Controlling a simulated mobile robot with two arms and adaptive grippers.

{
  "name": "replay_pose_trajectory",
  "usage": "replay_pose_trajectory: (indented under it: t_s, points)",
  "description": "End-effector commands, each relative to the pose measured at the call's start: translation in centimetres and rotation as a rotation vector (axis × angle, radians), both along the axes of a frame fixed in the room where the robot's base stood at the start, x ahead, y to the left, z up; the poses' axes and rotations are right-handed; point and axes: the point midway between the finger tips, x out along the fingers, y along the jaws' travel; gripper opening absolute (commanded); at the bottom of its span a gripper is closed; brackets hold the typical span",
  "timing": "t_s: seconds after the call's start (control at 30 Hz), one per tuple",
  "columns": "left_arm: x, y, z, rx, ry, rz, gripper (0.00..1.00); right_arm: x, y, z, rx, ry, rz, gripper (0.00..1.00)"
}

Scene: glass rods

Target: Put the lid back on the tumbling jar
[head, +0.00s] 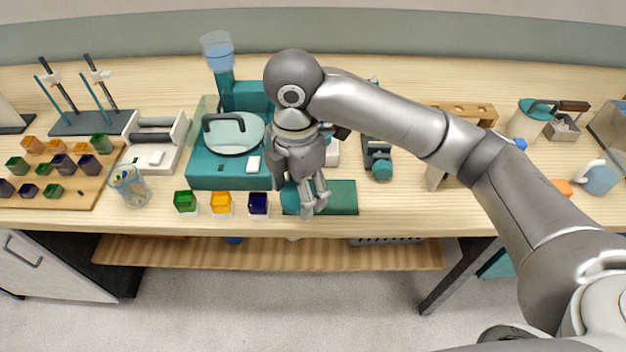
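A round white jar (524,122) stands at the right of the bench with a teal piece and a dark handle at its top. I cannot tell whether that teal piece is a loose lid or part of a stand. A round, pale, see-through cover with a dark arched handle (233,132) lies on a teal machine (205,178) at the left. My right gripper (314,207) points down over a teal mat (343,197) at the front edge. Its fingertips look close together, and I see no clear object between them. My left gripper is out of view.
Small green, orange and dark blue pots (222,204) stand along the front edge beside the mat. A glass of rods (128,184) and a board of coloured blocks (82,198) are at the left. My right arm crosses over the bench's right half.

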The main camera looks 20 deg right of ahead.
Motion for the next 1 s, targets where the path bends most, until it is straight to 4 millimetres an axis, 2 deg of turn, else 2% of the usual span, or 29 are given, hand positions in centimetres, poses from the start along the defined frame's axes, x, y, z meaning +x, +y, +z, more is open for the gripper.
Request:
replay_pose_trajectory:
  t_s: [0.2,0.4,0.83,1.0]
  points:
    - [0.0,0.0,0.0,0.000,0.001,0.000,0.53,-2.4,2.1,1.5,-0.001,-0.001,0.002,0.54]
    - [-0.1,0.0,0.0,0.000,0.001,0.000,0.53,-3.1,2.6,1.8,0.001,0.000,-0.001,0.54]
    - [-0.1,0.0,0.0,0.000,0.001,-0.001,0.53,-3.1,2.4,1.7,0.001,0.001,-0.024,0.54]
    - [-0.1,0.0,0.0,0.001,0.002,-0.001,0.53,-3.2,0.9,1.2,0.002,0.003,-0.220,0.54]
